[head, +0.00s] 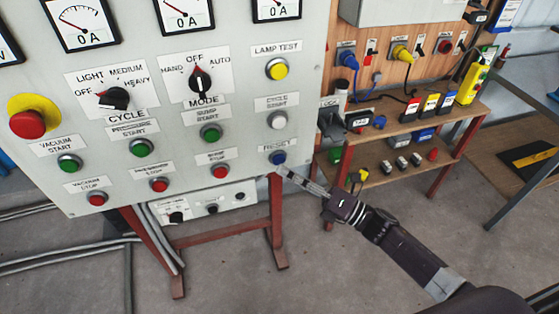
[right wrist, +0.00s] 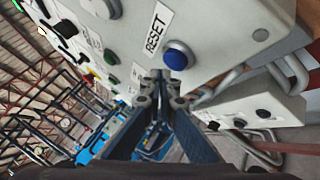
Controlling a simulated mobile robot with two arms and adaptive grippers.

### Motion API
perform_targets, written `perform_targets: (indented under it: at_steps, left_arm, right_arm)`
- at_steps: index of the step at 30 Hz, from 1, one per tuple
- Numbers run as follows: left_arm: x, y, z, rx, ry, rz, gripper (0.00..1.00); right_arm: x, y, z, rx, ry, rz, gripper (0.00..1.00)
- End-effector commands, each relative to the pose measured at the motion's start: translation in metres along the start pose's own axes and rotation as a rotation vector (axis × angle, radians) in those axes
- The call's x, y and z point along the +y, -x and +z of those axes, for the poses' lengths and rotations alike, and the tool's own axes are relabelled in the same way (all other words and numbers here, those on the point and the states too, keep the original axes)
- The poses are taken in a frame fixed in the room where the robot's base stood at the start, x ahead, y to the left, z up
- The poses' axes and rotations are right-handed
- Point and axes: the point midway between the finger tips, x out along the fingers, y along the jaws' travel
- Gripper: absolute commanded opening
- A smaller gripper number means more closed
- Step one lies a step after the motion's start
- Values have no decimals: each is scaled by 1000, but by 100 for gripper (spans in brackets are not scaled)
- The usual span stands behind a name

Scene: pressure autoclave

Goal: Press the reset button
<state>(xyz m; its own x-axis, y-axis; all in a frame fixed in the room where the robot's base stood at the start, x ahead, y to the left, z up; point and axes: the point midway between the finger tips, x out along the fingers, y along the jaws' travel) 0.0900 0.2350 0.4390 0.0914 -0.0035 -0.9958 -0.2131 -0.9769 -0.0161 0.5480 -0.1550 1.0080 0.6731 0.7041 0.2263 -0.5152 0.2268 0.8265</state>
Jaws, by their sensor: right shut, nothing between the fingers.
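The blue reset button (head: 278,158) is at the lower right corner of the grey control panel (head: 240,110), below the white cycle start button (head: 277,120). In the right wrist view the blue reset button (right wrist: 179,55) shows large beside its RESET label (right wrist: 157,31). My right gripper (head: 284,171) is shut and empty, with its tips just below and right of the button. In the right wrist view the closed fingertips of the gripper (right wrist: 160,76) are close to the button; I cannot tell whether they touch it. My left gripper is not in view.
A yellow lamp test button (head: 277,69) and several red and green buttons are on the same panel. A red emergency stop (head: 27,124) is at its left. A wooden shelf (head: 400,125) with plugs and boxes stands right. A smaller box (head: 205,208) sits below the panel.

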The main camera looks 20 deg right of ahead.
Motion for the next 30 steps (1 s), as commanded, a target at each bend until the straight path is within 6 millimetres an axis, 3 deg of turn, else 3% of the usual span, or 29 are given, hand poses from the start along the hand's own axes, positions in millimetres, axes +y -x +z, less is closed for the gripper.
perform_targets:
  at_steps: [30]
  left_arm:
    - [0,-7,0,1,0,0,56]
  right_arm:
    - [-4,-4,3,0,0,1,0]
